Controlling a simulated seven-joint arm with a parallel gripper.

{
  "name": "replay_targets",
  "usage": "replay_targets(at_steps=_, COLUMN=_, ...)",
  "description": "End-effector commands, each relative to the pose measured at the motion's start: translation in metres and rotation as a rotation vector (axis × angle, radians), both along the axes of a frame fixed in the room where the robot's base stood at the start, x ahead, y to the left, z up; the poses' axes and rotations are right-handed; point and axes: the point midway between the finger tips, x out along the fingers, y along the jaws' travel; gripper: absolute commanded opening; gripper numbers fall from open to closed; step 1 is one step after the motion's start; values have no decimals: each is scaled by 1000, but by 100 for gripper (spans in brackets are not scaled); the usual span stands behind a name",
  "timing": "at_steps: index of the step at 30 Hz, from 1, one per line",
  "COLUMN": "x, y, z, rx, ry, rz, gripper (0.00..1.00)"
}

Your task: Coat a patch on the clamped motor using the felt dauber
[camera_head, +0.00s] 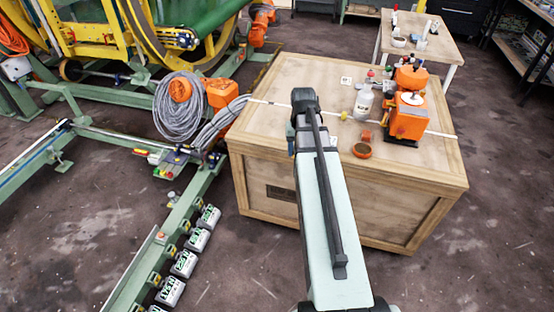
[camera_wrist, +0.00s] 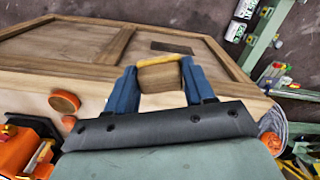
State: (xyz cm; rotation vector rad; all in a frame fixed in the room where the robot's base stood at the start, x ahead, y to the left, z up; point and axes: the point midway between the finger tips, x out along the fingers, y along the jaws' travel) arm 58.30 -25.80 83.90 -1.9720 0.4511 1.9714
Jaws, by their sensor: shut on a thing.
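The orange clamped motor (camera_head: 408,112) stands at the right on the crate top; orange parts also show at the lower left of the wrist view (camera_wrist: 14,152). My gripper (camera_wrist: 160,78) has its blue fingers shut on a brown, wood-coloured piece with a yellow edge, which looks like the felt dauber (camera_wrist: 160,79). Its felt end cannot be made out. In the head view my arm hides the gripper and this piece. A round orange dish (camera_head: 362,150) with a brown inside sits left of the motor, and also shows in the wrist view (camera_wrist: 64,102), apart from my gripper.
The wooden crate (camera_head: 262,180) carries these things. A pale bottle (camera_head: 364,104) with a red cap stands left of the motor, and a small white tag (camera_head: 346,81) lies behind. Grey cable coils and orange parts (camera_head: 185,100) crowd the crate's left side. A small table (camera_head: 440,45) stands behind.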

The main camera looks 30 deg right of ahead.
Motion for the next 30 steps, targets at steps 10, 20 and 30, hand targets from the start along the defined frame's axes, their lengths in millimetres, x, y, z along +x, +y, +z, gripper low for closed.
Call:
replay_targets(at_steps=10, x=-7, y=-117, z=27, rx=0, ry=-1, rz=-168, gripper=29)
replay_targets(at_steps=20, x=-27, y=-236, z=59, rx=0, ry=-1, rz=-322, gripper=29)
replay_targets(at_steps=30, x=-52, y=-363, z=104, rx=0, ry=-1, rz=-447, gripper=29)
